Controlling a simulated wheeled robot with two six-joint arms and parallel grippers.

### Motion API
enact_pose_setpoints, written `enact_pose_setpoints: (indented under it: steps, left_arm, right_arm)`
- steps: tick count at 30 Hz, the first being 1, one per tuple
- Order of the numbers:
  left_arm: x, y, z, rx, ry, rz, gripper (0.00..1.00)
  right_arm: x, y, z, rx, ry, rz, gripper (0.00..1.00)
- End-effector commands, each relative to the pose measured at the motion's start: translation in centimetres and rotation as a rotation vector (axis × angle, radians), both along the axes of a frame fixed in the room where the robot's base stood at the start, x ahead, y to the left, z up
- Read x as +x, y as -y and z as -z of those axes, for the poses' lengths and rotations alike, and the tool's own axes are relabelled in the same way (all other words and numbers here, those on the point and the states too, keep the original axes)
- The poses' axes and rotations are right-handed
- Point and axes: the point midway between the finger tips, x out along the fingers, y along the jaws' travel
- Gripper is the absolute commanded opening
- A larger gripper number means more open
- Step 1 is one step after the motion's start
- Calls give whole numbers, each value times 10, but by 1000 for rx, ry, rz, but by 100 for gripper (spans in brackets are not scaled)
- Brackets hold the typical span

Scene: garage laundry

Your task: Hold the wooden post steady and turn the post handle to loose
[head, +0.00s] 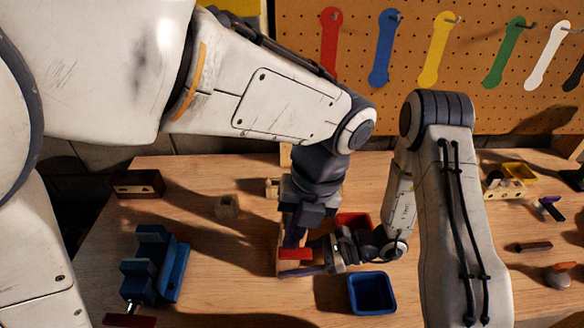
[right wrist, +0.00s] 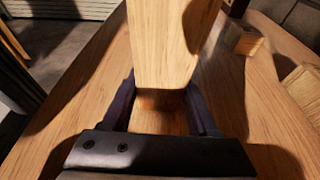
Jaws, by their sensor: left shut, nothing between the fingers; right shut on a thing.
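The wooden post (right wrist: 165,45) stands between the fingers of my right gripper (right wrist: 162,108), which is shut on it, in the right wrist view. In the head view the post (head: 283,258) is mostly hidden behind my left arm and the grippers. A red handle (head: 296,254) shows at the post, just below my left gripper (head: 294,238). The left gripper points down, shut and empty; I cannot tell whether it touches the handle. My right gripper (head: 312,268) reaches the post from the right, low down.
A red bin (head: 353,220) and a blue bin (head: 371,293) stand right of the post. Colored wrenches hang on the pegboard (head: 300,60) behind. Bare bench lies between vise and post.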

Motion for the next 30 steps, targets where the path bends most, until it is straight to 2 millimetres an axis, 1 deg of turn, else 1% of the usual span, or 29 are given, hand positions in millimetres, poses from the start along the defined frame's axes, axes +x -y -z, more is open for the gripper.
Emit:
enact_pose_setpoints:
  steps: [1, 6, 9, 12, 15, 18, 27, 28, 29, 30]
  left_arm:
    - [0, 2, -13, -6, 6, 1, 0]
    - [0, 5, -55, -7, 7, 2, 0]
    - [0, 6, -77, -6, 6, 0, 0]
    - [0, 7, -95, -5, 5, 0, 0]
    - [0, 8, -108, -4, 4, 1, 0]
    - [0, 8, -115, -3, 3, 1, 0]
    - [-1, 8, -118, -2, 3, 1, 0]
    - [-1, 8, -118, -2, 3, 1, 0]
    - [-1, 8, -118, -2, 3, 1, 0]
    - [-1, 8, -118, -2, 3, 1, 0]
  right_arm:
    - [-1, 0, 2, -5, -4, -2, 29]
    - [-1, 0, 2, -6, -2, -1, 29]
    - [-1, 1, 2, -7, -2, 0, 29]
    - [0, 1, 1, -7, -2, 1, 29]
    - [0, 1, 1, -7, -1, 0, 29]
    - [0, 1, 1, -6, -1, 1, 29]
    - [1, 1, 1, -6, 1, 2, 29]
    - [1, 1, 1, -6, 1, 3, 64]
    - [1, 1, 0, -6, 1, 3, 75]
    - [1, 1, 0, -5, 1, 3, 90]
